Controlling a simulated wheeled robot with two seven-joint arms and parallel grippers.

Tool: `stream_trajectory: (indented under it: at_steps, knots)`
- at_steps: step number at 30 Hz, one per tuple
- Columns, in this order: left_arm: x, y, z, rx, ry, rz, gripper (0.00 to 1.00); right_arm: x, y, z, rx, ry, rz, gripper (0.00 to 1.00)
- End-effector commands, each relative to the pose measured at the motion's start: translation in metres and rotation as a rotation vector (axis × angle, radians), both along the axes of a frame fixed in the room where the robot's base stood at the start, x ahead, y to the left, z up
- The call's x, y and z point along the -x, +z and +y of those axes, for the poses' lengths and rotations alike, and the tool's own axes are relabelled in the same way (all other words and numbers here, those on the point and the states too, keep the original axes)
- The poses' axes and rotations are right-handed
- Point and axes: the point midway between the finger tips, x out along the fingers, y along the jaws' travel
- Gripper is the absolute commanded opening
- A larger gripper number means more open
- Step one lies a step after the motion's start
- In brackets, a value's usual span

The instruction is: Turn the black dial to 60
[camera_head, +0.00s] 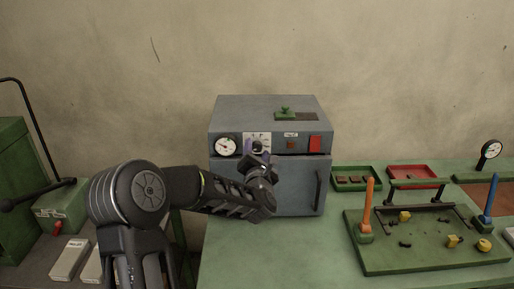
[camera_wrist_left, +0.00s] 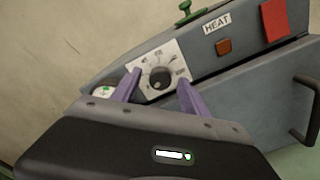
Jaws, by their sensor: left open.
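The black dial (camera_wrist_left: 159,78) sits on a white scale plate (camera_wrist_left: 172,66) on the front of a grey oven-like box (camera_head: 265,112). In the head view the dial (camera_head: 257,146) shows just above my left gripper (camera_head: 258,157). In the left wrist view my left gripper (camera_wrist_left: 158,92) is open, its two purple fingers on either side of the dial. I cannot tell whether they touch it. The dial's pointer and the scale numbers are too small to read. My right gripper is not in view.
A round gauge (camera_head: 225,146) is left of the dial; a red switch (camera_head: 314,144) is to its right. The box's door handle (camera_head: 319,188) sticks out. A green tray (camera_head: 380,262) with posts stands on the right of the green table (camera_head: 290,255).

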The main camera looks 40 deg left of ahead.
Motion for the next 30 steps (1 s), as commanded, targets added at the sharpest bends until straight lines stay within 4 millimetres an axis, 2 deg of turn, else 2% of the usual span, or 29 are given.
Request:
stream_trajectory:
  at_steps: [10,27,30]
  knots:
    - [-0.0032,-0.0004,0.0026,-0.001,0.0,0.001,0.51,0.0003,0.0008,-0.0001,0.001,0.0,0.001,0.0]
    - [-0.0031,-0.0002,0.0024,0.0,0.0,0.0,0.04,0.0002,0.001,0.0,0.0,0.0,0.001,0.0]
    - [-0.0031,-0.0002,0.0024,0.0,0.0,0.0,0.0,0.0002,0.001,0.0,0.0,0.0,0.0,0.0]
